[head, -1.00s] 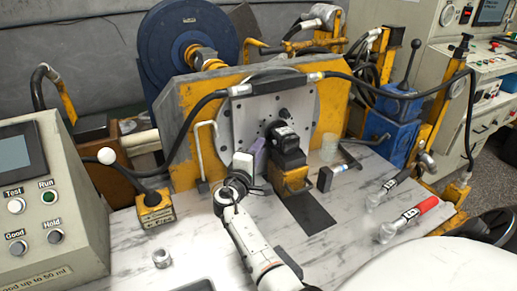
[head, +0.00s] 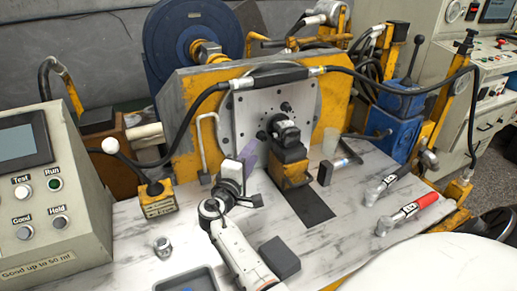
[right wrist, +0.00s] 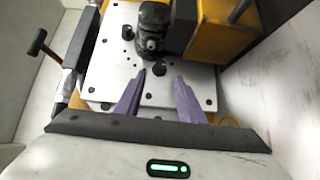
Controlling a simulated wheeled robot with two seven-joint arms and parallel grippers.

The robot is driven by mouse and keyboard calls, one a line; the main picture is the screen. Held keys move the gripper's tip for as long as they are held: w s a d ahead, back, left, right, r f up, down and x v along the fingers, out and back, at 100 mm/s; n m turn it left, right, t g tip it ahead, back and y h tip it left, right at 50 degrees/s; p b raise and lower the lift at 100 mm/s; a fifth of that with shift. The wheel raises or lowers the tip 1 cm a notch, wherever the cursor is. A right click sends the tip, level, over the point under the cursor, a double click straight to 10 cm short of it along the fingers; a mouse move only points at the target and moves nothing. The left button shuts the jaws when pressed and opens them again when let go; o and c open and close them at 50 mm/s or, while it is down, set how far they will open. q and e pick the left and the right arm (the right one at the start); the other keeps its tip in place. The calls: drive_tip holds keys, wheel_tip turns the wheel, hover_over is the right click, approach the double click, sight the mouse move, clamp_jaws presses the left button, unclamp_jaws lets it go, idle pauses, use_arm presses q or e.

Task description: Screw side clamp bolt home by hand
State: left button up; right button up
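The black hydraulic motor (head: 285,135) sits on a yellow bracket against the upright grey mounting plate (head: 243,112). In the right wrist view the motor (right wrist: 154,22) is at the top, on the pale plate (right wrist: 110,75). In the head view the right gripper (head: 249,153) is left of the motor. My left gripper is not in view.
A metal fitting (head: 162,247), a grey tray (head: 187,281) and a dark block (head: 280,257) lie at the front of the marble bench. A red-handled tool (head: 410,213) and a black-handled one (head: 384,186) lie right. A hose (head: 190,115) arches over the plate.

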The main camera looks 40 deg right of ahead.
drive_tip(key=shift+v, duration=1.65)
